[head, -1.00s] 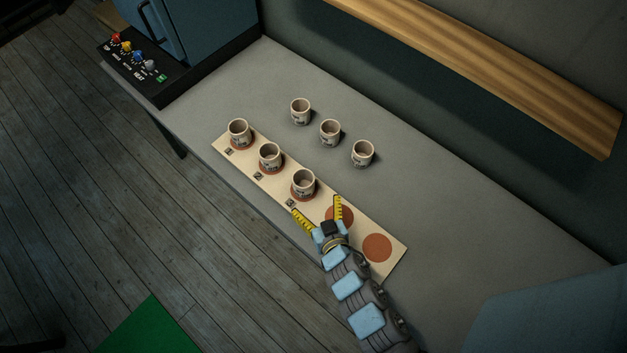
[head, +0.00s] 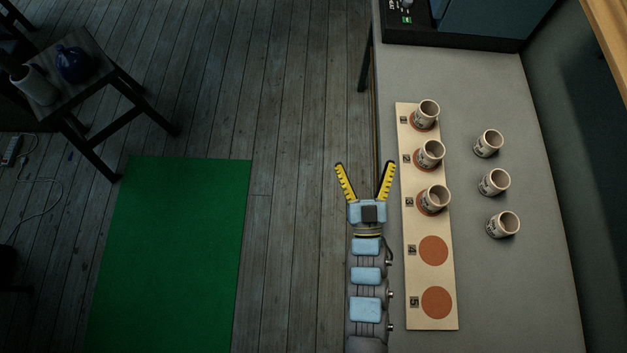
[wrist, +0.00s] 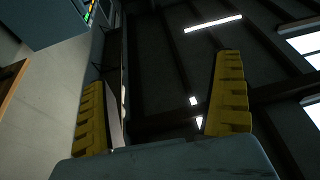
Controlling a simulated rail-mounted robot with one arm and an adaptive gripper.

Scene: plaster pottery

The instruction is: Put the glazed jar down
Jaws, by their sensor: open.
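Three pale cups stand on the orange discs of a cream board (head: 430,275): the far cup (head: 427,112), the middle cup (head: 431,153) and the near cup (head: 436,197). Three similar cups stand on the grey table to their right: one at the back (head: 488,143), one in the middle (head: 494,181) and one in front (head: 503,224). I cannot tell which is the glazed jar. My gripper (head: 365,180) is open and empty, left of the board, by the table's left edge. Its yellow fingers also show in the wrist view (wrist: 158,100), spread with nothing between them.
Two orange discs near the front of the board are bare, one upper (head: 433,250) and one lower (head: 436,302). A green mat (head: 170,255) lies on the wooden floor. A stool (head: 95,85) bears a blue vase (head: 75,64). A dark control box (head: 450,30) sits at the table's far end.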

